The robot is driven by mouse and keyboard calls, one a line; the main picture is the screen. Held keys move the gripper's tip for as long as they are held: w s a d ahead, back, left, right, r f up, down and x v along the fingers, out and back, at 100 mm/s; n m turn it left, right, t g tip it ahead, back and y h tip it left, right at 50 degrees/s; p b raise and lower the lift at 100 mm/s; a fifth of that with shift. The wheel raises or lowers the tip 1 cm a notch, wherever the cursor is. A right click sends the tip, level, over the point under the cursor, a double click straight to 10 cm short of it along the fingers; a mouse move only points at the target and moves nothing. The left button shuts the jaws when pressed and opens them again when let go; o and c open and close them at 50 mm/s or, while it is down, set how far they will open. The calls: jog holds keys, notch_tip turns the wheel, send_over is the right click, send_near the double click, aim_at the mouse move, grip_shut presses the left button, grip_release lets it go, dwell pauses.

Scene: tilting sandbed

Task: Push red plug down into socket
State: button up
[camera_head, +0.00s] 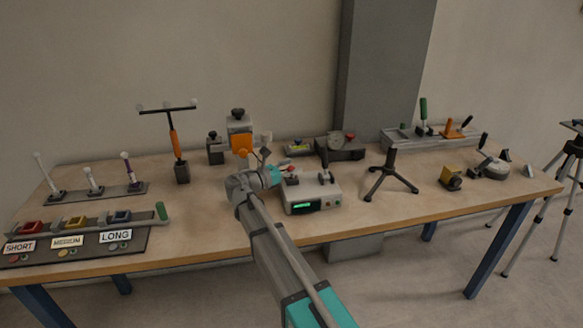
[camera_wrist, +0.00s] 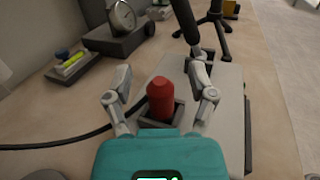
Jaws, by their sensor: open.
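The red plug (camera_wrist: 161,101) stands in a dark square socket (camera_wrist: 178,112) on top of a light grey box in the wrist view. In the head view, my gripper (camera_head: 277,175) is over the left part of the grey box (camera_head: 318,190); the box hides part of nothing else, and the fingers are hard to make out.
A black-handled lever (camera_wrist: 187,27) rises from the box close to my right finger. A dark cable (camera_wrist: 60,145) runs to the box from the left. A black tripod stand (camera_head: 390,178) stands to the right, and an orange-fronted device (camera_head: 241,144) behind my arm.

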aim_at(292, 166)
jog(key=shift+r+p, duration=3.3)
jog(key=shift+r, duration=0.3)
jog(key=shift+d, duration=0.1)
jog(key=s+d+f+m+g+p, duration=0.1)
jog(key=d+m, duration=0.1)
jog(key=d, duration=0.1)
jog(key=s+d+f+m+g+y+p, duration=0.1)
jog(key=s+d+m, duration=0.1)
jog(key=d, duration=0.2)
jog(key=s+d+f+m+g+y+p, duration=0.1)
jog(key=d+m+g, duration=0.1)
jog(key=d, duration=0.2)
jog(key=shift+s+f, duration=0.15)
jog(key=shift+f, duration=0.1)
jog(key=s+d+f+m+g+y+p, duration=0.3)
jog(key=s+d+f+m+g+y, duration=0.1)
jog(key=s+d+m, duration=0.35)
jog(key=s+d+m+g+y+p, duration=0.3)
jog(key=s+m+y+p, duration=0.2)
jog(key=s+m+y, duration=0.3)
jog(key=shift+s+d+f+m, duration=0.2)
jog(key=shift+s+m, duration=1.85)
jog(key=shift+s, duration=1.05)
